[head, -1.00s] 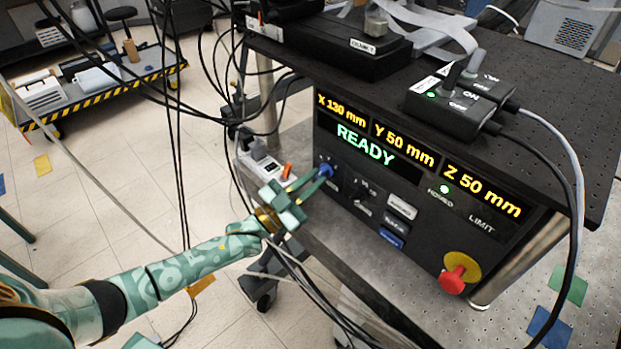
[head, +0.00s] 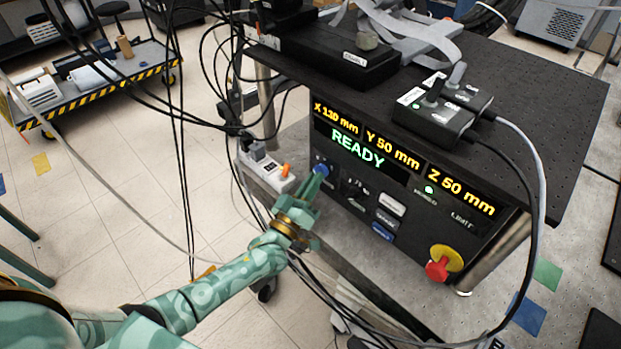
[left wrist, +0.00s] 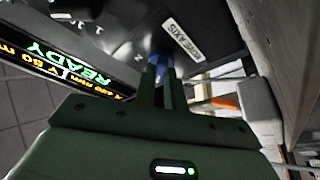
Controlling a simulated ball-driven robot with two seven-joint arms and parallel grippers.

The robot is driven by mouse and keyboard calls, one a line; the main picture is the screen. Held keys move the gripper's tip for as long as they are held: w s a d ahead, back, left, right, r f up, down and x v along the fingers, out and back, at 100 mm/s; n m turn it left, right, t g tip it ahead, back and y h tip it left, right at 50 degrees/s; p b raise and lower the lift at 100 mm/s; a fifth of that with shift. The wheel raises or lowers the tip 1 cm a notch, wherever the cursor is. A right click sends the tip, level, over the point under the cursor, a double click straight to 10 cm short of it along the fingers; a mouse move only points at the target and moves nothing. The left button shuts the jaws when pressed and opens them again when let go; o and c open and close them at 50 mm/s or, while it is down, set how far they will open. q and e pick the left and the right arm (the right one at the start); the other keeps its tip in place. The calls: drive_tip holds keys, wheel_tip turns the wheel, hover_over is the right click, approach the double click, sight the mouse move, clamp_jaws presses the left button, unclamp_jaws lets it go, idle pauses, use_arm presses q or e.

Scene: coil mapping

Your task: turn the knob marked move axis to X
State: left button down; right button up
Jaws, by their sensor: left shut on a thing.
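The blue knob (head: 321,169) sits at the left end of the black control panel (head: 425,225). My left gripper (head: 317,176) reaches up to it and is shut on it. In the left wrist view the two fingers (left wrist: 161,90) close around the blue knob (left wrist: 161,60), and the MOVE AXIS label (left wrist: 181,39) is beside it. A Z mark shows near the knob; its pointer is hidden by the fingers, so I cannot tell its setting. The display (head: 358,148) reads READY, with X, Y 50 mm and Z 50 mm above. My right gripper is not in view.
A red stop button (head: 438,269) on a yellow disc is at the panel's lower right. A white power strip (head: 266,172) stands just left of the panel. Black cables (head: 318,300) run below my left arm. A black switch box (head: 433,116) sits on the bench top.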

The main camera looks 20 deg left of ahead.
use_arm(q)
drive_tip(key=shift+d+n+y+p, duration=0.1)
drive_tip(key=shift+n+y+p, duration=0.55)
drive_tip(key=shift+n, duration=0.85)
drive_tip(key=shift+s+g, duration=0.1)
drive_tip(key=shift+g, duration=0.2)
drive_tip(key=c, duration=1.5)
unclamp_jaws()
drive_tip(key=shift+o, duration=0.2)
drive_tip(key=v, duration=1.6)
drive_tip(key=shift+p, duration=0.35)
drive_tip(key=shift+s+f, duration=0.1)
